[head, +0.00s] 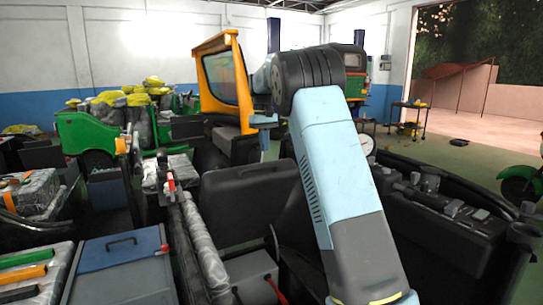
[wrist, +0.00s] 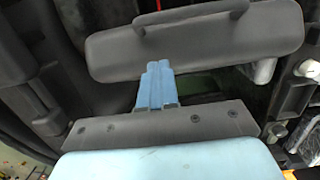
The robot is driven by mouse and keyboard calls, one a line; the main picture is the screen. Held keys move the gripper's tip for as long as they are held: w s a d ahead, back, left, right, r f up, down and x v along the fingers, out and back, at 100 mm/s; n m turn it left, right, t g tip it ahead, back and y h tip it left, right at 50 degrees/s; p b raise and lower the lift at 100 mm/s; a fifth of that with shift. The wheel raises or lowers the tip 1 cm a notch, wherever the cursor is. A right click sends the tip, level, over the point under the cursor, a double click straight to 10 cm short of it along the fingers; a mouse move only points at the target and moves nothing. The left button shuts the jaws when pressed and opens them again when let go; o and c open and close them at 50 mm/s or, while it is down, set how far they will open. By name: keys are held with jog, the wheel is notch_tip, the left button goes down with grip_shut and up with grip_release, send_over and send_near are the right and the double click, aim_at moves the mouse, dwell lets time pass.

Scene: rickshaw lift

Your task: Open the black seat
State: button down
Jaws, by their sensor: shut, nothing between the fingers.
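The black seat (head: 237,205) shows in the head view left of my arm as a dark padded panel with a small handle on its top edge. It looks tilted up, but I cannot tell how far. In the wrist view the seat (wrist: 205,48) spans the top, with its curved handle (wrist: 192,17) at the upper edge. My gripper (wrist: 157,68) has its light blue fingers closed together and empty. The fingertips overlap the seat's near edge in the picture; whether they touch it is unclear.
An orange cab frame (head: 225,80) stands behind the seat. A blue-lidded box (head: 117,250) and a wrapped pipe (head: 205,250) lie left. Dark vehicle parts (head: 440,205) crowd the right. Open floor shows at the far right, beside a trolley (head: 408,115).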

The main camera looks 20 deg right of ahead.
aim_at(269, 172)
jog(key=shift+s+d+f, duration=0.2)
jog(key=shift+s+f, duration=0.6)
jog(key=shift+f, duration=0.05)
jog(key=shift+s+d+f, duration=0.15)
jog(key=shift+s+f, duration=0.65)
jog(key=shift+f, duration=0.05)
